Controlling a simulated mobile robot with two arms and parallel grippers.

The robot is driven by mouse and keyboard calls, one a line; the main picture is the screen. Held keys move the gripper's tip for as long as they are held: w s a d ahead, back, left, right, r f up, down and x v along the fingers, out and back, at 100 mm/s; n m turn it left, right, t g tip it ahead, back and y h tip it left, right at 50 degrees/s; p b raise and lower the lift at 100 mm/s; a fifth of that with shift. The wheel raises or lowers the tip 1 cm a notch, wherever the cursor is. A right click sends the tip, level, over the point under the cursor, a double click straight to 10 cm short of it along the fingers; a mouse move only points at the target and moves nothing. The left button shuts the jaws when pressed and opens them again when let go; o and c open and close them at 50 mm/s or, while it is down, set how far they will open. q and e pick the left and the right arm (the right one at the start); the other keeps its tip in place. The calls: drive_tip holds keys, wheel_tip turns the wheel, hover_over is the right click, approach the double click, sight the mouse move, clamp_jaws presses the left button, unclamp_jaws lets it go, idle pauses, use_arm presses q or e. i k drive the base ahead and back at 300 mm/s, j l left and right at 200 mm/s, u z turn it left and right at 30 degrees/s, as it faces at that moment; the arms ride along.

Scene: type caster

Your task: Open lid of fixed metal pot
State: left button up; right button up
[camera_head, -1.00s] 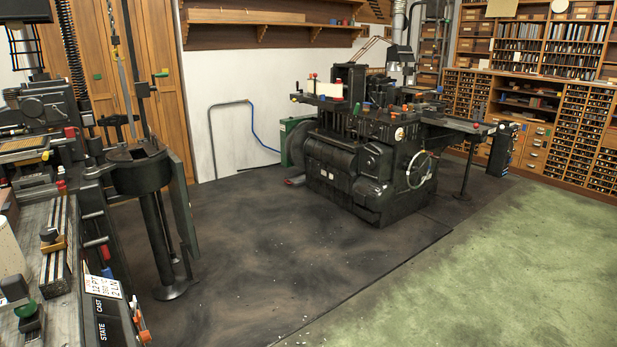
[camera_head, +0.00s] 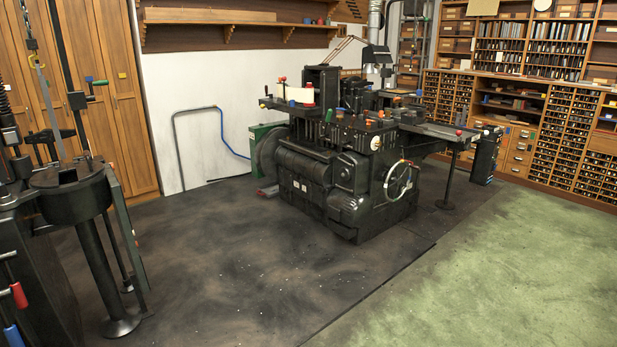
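A black round metal pot (camera_head: 76,196) stands on a pedestal at the left edge of the head view. It looks like the task's pot, but I cannot be sure. Its top is dark, with upright rods and a chain-like bar above it. I cannot tell a lid apart from the top, nor whether it is open or shut. Neither of my grippers is in view, so nothing of mine shows near the pot.
A large black machine with a handwheel (camera_head: 401,180) stands on a dark floor mat (camera_head: 230,265) in the middle. The mat between pot and machine is clear. Green floor (camera_head: 480,270) lies open at right. Wooden type cabinets (camera_head: 565,130) line the back right.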

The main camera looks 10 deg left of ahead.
sight(49, 179)
drive_tip(key=i+u, duration=1)
drive_tip(key=k+l, duration=0.05)
